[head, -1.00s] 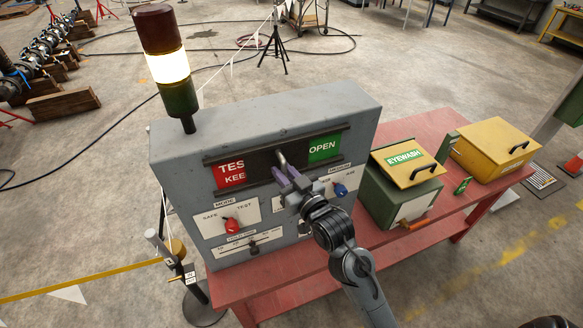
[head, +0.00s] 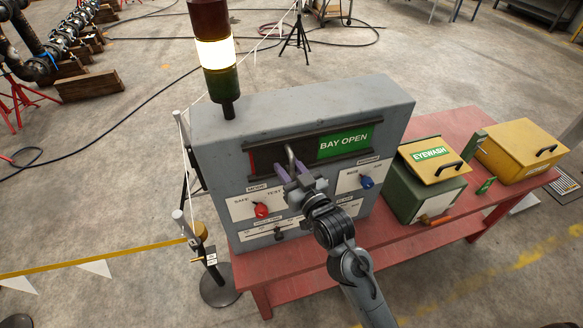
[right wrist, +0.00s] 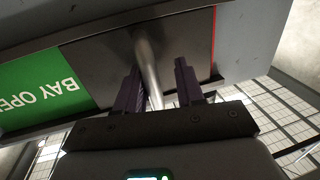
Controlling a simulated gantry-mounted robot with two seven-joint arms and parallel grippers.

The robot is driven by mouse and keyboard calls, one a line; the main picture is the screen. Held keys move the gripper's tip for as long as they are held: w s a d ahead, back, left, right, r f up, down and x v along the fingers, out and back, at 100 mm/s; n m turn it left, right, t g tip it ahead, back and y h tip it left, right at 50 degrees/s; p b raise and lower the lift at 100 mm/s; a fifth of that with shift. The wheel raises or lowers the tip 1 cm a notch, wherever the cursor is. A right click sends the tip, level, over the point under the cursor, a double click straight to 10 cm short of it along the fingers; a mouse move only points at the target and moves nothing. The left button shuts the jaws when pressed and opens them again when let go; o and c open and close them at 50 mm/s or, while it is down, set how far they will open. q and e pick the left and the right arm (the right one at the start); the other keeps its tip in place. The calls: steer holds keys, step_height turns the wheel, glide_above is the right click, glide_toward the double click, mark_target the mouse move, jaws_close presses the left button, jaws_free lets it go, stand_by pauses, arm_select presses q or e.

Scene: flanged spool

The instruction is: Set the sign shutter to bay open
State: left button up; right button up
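The sign shutter is a dark sliding plate (head: 268,158) in rails on the grey control box (head: 220,125). The green BAY OPEN panel (head: 344,142) shows in full at its right. Only a thin red strip shows at its left end. The shutter's metal handle (right wrist: 149,65) stands between the fingers of my right gripper (right wrist: 160,88). The handle is close to one finger, with a gap to the other, so the gripper is open around it. My right gripper (head: 288,171) also shows in the head view, in front of the shutter. My left gripper is not in view.
Below the sign are a red knob (head: 261,210) and a blue knob (head: 367,182). A lit stack light (head: 216,55) stands on the box. A green eyewash box (head: 425,190) and a yellow box (head: 522,150) stand to the right on the red table (head: 463,118).

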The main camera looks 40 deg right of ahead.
steer(key=shift+s+d, duration=0.1)
steer(key=shift+s, duration=0.05)
steer(key=shift+s, duration=0.25)
steer(key=s+a+b, duration=0.1)
steer(key=s+b, duration=0.2)
steer(key=s, duration=0.7)
steer(key=shift+a, duration=0.3)
